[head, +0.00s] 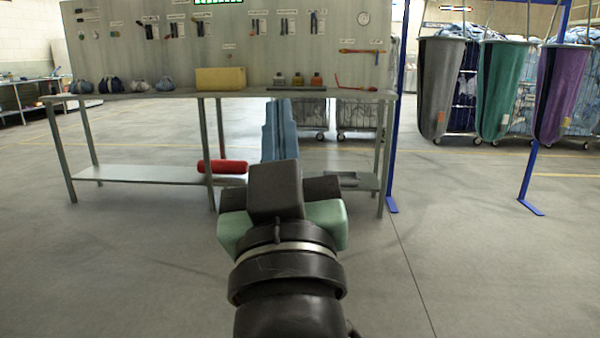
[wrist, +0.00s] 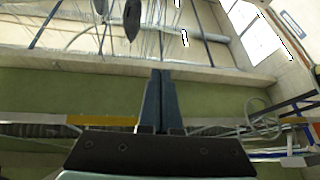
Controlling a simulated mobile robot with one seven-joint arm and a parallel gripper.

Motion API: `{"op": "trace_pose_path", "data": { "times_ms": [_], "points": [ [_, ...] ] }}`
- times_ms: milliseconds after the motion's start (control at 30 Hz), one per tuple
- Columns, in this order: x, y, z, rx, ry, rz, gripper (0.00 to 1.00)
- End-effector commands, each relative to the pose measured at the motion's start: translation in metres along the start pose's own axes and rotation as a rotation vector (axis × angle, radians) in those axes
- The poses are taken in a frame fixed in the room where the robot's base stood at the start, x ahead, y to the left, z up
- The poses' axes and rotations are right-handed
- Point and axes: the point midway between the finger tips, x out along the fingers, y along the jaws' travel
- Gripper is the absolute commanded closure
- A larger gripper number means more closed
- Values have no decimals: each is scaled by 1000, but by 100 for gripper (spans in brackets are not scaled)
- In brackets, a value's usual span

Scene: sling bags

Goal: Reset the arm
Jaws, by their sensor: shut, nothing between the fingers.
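My arm reaches forward from the bottom middle of the head view. My gripper (head: 279,102) has long blue fingers side by side, and they overlap the workbench behind them in the picture. I cannot tell how far the fingers are from the bench. In the wrist view my gripper (wrist: 161,73) shows its two fingers pressed together, with nothing between them. They point toward the upper wall and ceiling.
A grey workbench (head: 140,97) with a tool board stands ahead. It bears small bags, a yellow box (head: 221,79) and bottles. A red roll (head: 222,167) lies on its lower shelf. Grey, green and purple sling bags (head: 503,90) hang at right. The floor around is clear.

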Motion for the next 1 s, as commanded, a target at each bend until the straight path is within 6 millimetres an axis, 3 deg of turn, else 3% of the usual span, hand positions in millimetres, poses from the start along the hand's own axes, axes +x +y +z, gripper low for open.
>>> {"op": "trace_pose_path", "data": {
  "times_ms": [33,167,200,1000],
  "points": [
    [-3,11,-44,23,90,32,100],
    [-29,34,-138,99,321,97,100],
    [-21,37,-158,107,330,100,100],
    [102,70,-370,105,310,93,100]
  ]
}}
